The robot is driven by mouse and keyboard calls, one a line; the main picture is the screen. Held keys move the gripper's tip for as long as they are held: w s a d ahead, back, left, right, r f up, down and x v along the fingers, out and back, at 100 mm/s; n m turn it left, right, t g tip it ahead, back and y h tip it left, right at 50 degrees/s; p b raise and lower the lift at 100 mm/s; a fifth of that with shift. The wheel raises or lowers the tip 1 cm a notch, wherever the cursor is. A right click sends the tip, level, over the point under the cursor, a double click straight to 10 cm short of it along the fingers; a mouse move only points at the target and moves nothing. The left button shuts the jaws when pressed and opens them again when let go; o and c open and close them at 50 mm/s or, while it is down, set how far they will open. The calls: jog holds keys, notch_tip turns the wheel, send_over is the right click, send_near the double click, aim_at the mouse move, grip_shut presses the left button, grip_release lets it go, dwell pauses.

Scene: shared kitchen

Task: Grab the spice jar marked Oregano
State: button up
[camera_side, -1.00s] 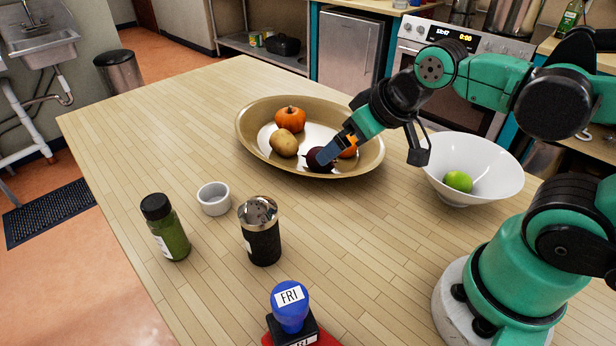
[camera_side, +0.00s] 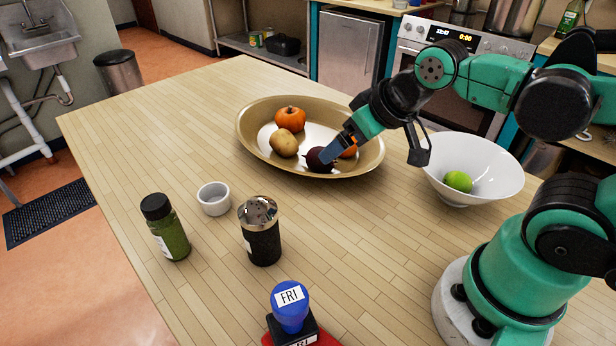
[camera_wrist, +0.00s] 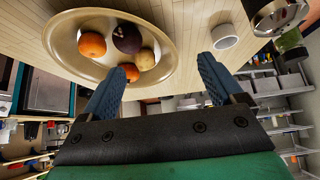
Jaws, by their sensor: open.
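A spice jar (camera_side: 168,230) with a black cap and green contents stands upright at the left of the table in the side view. Its label is turned mostly away, so I cannot read it. A green-filled jar also shows at the right of the wrist view (camera_wrist: 291,46), partly hidden. My gripper (camera_side: 333,151) is above the right part of the gold bowl, well to the right of the jar. In the wrist view the two blue fingers (camera_wrist: 160,85) are spread apart with nothing between them.
The gold bowl (camera_side: 245,137) holds a small pumpkin, a potato, a dark round vegetable and an orange item. A white ramekin (camera_side: 214,199) and a metal-topped black shaker (camera_side: 262,240) stand beside the jar. A blue-topped stamp (camera_side: 290,306) is in front; a white bowl (camera_side: 490,175) with a lime is at right.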

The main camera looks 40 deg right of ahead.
jog(key=m+t+y, duration=0.2)
jog(key=m+y, duration=0.6)
jog(key=m, duration=1.1)
send_near(168, 203)
jog(key=w+f, duration=0.2)
jog(key=w, duration=0.3)
jog(key=a+m, duration=0.1)
jog(key=m, duration=0.1)
jog(key=a+f+m+y, duration=0.1)
jog(key=m, duration=0.1)
jog(key=a+m, duration=0.1)
jog(key=m, duration=0.1)
jog(key=shift+w+a+f+y, duration=0.15)
jog(key=shift+a+f+y, duration=0.15)
jog(key=shift+f+y, duration=0.1)
jog(key=shift+a+f+m, duration=0.15)
jog(key=shift+a+m, duration=0.05)
jog(key=shift+m, duration=0.2)
jog(key=shift+w+a+f, duration=0.1)
jog(key=shift+a, duration=0.1)
jog(key=shift+x, duration=2.7)
